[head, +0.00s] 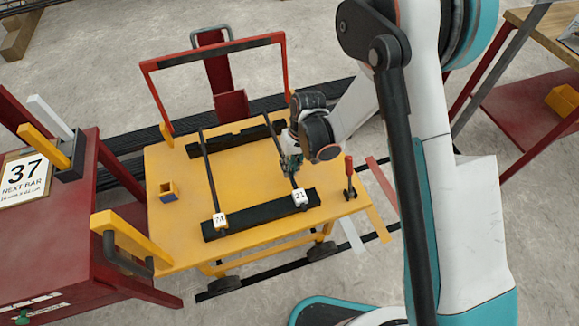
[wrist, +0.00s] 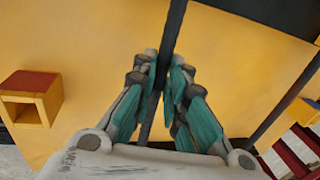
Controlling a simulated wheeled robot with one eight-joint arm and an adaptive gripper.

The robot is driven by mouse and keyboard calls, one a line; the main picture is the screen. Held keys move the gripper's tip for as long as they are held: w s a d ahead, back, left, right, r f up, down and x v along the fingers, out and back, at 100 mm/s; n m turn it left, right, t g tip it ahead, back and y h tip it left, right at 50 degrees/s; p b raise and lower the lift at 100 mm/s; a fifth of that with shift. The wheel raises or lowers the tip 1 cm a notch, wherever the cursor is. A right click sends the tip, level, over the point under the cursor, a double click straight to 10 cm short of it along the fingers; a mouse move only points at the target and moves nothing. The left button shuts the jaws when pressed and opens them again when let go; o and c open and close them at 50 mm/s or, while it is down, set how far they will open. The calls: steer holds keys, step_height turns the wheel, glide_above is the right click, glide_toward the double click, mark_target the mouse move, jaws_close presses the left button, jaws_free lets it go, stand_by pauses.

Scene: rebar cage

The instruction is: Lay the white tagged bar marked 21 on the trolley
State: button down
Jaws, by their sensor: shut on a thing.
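The bar with the white tag marked 21 (head: 300,196) lies over the yellow trolley (head: 170,230), across its two black supports. Its tagged end is at the right part of the near support (head: 260,213). I cannot tell whether it touches the supports or hangs just above. My gripper (head: 291,165) is shut on this bar around its middle. In the wrist view the dark bar (wrist: 172,40) runs between the teal fingers (wrist: 160,85), and its tag is out of view.
A second bar with a white tag (head: 219,219) lies to the left on the same supports. A red stand with a 37 sign (head: 25,175) is at left.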

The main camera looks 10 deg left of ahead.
steer(key=c, duration=1.6)
jaws_free()
step_height(320, 180, up, 12)
steer(key=w+d+p, duration=0.1)
steer(key=d+p, duration=0.1)
steer(key=p, duration=0.2)
steer(key=shift+w+d, duration=0.1)
